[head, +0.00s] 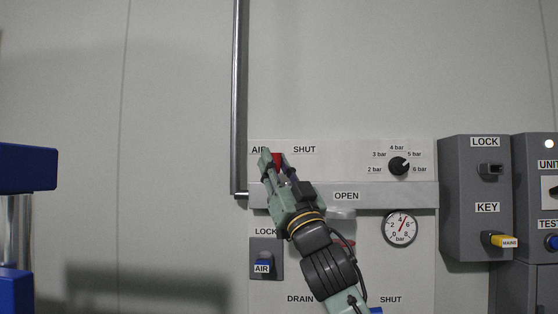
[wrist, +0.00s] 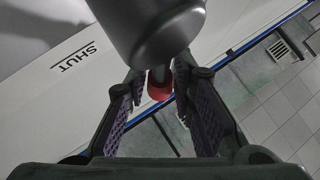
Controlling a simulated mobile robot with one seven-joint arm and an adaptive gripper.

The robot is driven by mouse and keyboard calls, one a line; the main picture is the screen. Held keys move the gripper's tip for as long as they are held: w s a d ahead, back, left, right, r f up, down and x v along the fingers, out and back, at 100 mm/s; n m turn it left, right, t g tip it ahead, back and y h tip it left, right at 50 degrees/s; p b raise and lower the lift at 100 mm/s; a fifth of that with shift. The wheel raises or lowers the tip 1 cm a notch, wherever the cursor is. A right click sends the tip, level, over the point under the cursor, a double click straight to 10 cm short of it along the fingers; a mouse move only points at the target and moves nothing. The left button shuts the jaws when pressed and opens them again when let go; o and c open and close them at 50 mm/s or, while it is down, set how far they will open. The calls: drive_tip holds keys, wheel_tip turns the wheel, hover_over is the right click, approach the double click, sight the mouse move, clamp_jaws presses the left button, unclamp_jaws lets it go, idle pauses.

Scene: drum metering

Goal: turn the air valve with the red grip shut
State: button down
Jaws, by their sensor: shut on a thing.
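The red grip (head: 277,160) of the air valve shows on the wall panel, between the AIR and SHUT labels at its upper left. My gripper (head: 271,158) reaches up to it from below right and is shut on it. In the wrist view the red grip (wrist: 159,87) sits between the two ridged fingers of my gripper (wrist: 157,92). A large dark cylinder (wrist: 152,30) stands just beyond it and covers part of the view. The valve's body and the angle of its handle are mostly hidden by my gripper.
A grey rail (head: 400,195) marked OPEN crosses the panel. Right of my arm are a black pressure knob (head: 399,166), a gauge (head: 400,228) and grey lock boxes (head: 476,185). A blue AIR lock (head: 262,264) is below left. A vertical pipe (head: 239,90) runs left of the panel.

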drive_tip(key=shift+a, duration=0.1)
idle(0.3)
drive_tip(key=c, duration=1.3)
unclamp_jaws()
drive_tip(key=shift+c, duration=0.2)
drive_tip(key=shift+f, duration=0.1)
drive_tip(key=v, duration=1.2)
